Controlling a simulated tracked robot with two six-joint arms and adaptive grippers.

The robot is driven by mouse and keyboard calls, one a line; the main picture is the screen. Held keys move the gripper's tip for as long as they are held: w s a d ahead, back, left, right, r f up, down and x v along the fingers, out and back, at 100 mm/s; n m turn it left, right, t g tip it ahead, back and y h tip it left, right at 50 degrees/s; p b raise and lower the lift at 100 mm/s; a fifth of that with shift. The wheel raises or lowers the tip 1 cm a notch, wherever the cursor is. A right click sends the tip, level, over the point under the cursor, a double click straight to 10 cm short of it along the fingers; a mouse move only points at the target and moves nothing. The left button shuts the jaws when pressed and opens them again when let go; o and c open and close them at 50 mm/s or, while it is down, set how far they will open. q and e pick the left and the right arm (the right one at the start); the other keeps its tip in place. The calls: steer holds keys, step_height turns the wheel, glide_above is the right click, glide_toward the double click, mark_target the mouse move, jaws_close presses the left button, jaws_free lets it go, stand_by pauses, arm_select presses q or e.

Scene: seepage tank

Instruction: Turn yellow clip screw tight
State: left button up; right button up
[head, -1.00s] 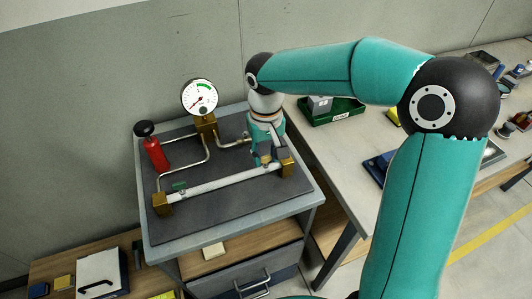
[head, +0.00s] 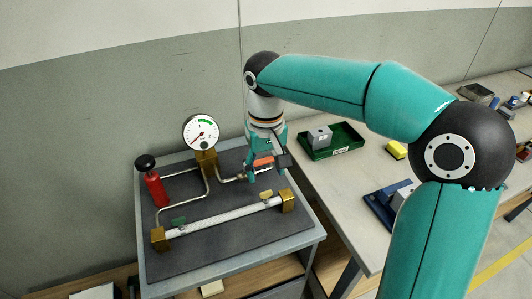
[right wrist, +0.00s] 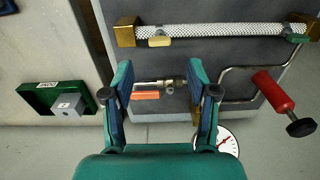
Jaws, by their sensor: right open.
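The yellow clip screw (head: 266,195) sits on the white braided hose (head: 225,217), near the hose's right brass block (head: 287,201). In the right wrist view the yellow clip screw (right wrist: 160,41) shows beyond my fingers, its flat head lying roughly along the hose. My right gripper (head: 266,170) is open and points down behind the hose, apart from the yellow screw. In the right wrist view a valve with an orange handle (right wrist: 146,95) shows between the open fingers (right wrist: 160,85); I cannot tell whether they touch it. My left gripper is out of view.
A green clip screw (head: 179,222) is at the hose's left end. A red pump (head: 155,189) and a pressure gauge (head: 200,132) stand behind the hose. A green tray (head: 345,137) with a grey block (head: 319,136) is on the right-hand bench.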

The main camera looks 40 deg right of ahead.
steer(key=shift+r, duration=2.35)
